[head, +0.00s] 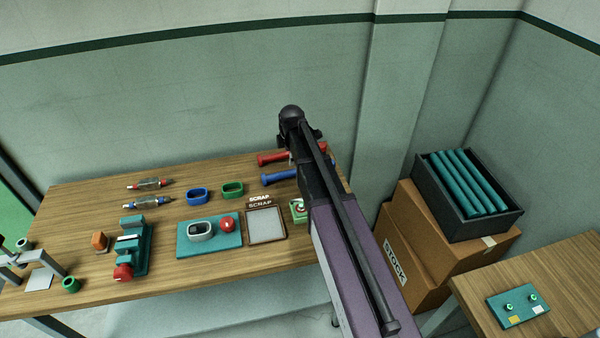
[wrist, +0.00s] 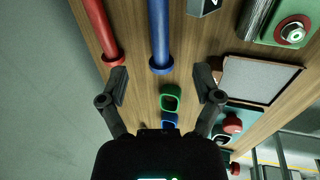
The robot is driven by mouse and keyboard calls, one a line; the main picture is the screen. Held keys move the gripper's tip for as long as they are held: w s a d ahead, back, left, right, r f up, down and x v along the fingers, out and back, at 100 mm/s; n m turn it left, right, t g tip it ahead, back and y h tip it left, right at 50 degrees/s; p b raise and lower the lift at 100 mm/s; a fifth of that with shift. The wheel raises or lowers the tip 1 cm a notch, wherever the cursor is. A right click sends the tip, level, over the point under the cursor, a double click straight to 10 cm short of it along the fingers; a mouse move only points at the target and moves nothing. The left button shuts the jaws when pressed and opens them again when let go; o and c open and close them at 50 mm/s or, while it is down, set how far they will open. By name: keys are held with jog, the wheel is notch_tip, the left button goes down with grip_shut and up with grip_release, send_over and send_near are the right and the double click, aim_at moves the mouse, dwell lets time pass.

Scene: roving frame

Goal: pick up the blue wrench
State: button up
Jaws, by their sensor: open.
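The blue wrench (head: 280,177) lies on the wooden table near its right end, its far part hidden behind my arm in the head view. In the wrist view its blue handle (wrist: 159,35) runs up out of the frame and ends in a flange, between and just beyond my fingertips. My gripper (wrist: 161,83) is open and empty, its fingers spread to either side of the handle's line. I cannot tell its height above the table.
A red-handled tool (head: 272,159) lies parallel beside the blue one, close to one finger. Green (head: 232,189) and blue (head: 197,196) rings, a scrap tray (head: 265,226) and a teal mat (head: 190,245) are nearby. A wall stands behind the table (head: 70,210).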

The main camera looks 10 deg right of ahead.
aim_at(289, 171)
jog(key=shift+b+x, duration=3.7)
jog(key=shift+x, duration=0.25)
jog(key=shift+w+f, duration=0.1)
jog(key=shift+f, duration=0.2)
jog(key=shift+b, duration=0.3)
jog(key=shift+b+x, duration=2.4)
jog(key=shift+x, duration=0.15)
jog(key=shift+d, duration=0.1)
jog(key=shift+r, duration=0.1)
grip_shut()
